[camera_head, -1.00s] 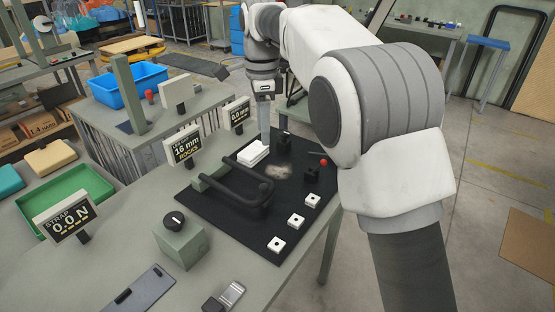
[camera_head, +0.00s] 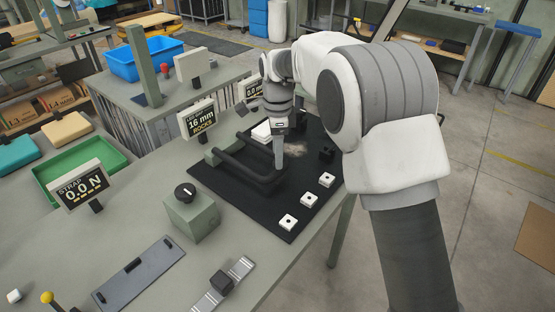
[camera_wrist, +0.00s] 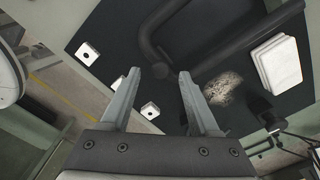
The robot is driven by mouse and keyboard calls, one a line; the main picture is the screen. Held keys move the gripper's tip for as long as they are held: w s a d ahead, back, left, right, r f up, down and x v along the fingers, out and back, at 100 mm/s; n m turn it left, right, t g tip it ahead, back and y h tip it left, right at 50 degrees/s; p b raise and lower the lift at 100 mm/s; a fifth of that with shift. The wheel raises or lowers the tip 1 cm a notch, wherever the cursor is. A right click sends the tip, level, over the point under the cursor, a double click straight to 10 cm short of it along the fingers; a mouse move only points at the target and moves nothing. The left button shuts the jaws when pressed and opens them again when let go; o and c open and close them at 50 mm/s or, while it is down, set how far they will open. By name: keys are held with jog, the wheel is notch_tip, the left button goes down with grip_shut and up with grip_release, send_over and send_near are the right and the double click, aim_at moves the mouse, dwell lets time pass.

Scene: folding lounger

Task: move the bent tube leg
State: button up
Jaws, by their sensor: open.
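The bent tube leg (camera_head: 240,168) is a dark U-shaped tube lying on the black mat (camera_head: 225,188). My gripper (camera_head: 278,164) points down beside the tube's near right end, over the mat. In the wrist view my gripper (camera_wrist: 160,73) has its two grey fingers spread apart with nothing between them. The tube (camera_wrist: 235,42) shows just beyond the fingertips, with its bend close in front of the gap. I cannot tell how high the tips are above it. A sign (camera_head: 197,122) reads 16 mm and ROCKS.
White square pads (camera_head: 288,221) with dark centres line the mat's right edge. A white block stack (camera_wrist: 278,62) stands near the tube's far end. A green box with a black knob (camera_head: 190,215), a STRAP 0.0 N display (camera_head: 83,185) and a green tray (camera_head: 80,165) stand left.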

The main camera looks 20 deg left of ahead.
jog(key=shift+f, duration=1)
grip_shut()
dwell(0.8)
